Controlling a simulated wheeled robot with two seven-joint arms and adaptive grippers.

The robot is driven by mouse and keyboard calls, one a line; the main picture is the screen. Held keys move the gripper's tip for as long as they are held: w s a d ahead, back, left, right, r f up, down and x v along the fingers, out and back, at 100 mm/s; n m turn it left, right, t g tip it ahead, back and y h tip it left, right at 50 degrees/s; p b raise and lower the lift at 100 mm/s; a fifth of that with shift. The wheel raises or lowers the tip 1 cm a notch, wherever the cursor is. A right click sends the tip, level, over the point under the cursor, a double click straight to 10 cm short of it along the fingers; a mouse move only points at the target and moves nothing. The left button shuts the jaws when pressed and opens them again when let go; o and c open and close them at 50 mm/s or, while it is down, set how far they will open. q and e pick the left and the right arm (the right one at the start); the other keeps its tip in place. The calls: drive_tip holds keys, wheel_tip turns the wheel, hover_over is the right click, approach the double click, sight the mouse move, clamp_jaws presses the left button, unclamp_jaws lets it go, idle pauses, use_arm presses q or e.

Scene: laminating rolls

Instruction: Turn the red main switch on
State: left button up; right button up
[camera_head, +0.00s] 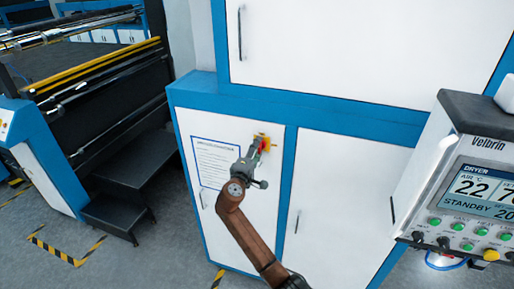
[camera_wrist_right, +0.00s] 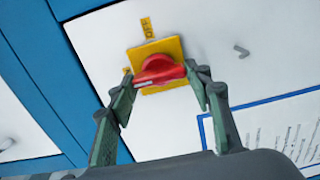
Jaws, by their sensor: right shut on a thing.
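The red main switch (camera_wrist_right: 158,69) is a red knob on a square yellow plate (camera_wrist_right: 168,47), mounted on a white cabinet door. In the head view the yellow plate (camera_head: 264,140) shows just beyond my right gripper (camera_head: 257,152), near the door's top right. In the right wrist view my right gripper (camera_wrist_right: 160,73) has one finger on each side of the knob and is shut on it. The knob's grip bar lies roughly crosswise between the fingertips. A yellow label (camera_wrist_right: 147,27) sits above the plate; another at its left edge is partly hidden. My left gripper is out of view.
A printed notice (camera_head: 215,162) is on the same door, left of the switch. A dryer control panel (camera_head: 475,190) stands close at the right. A black machine with steps (camera_head: 120,212) is at the left. Grey floor with striped tape lies between.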

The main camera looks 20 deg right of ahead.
drive_tip(key=shift+a, duration=0.1)
idle(0.4)
drive_tip(key=o, duration=1.1)
drive_tip(key=shift+c, duration=0.2)
drive_tip(key=shift+o, duration=0.5)
drive_tip(key=v, duration=1.2)
drive_tip(key=shift+f, duration=0.1)
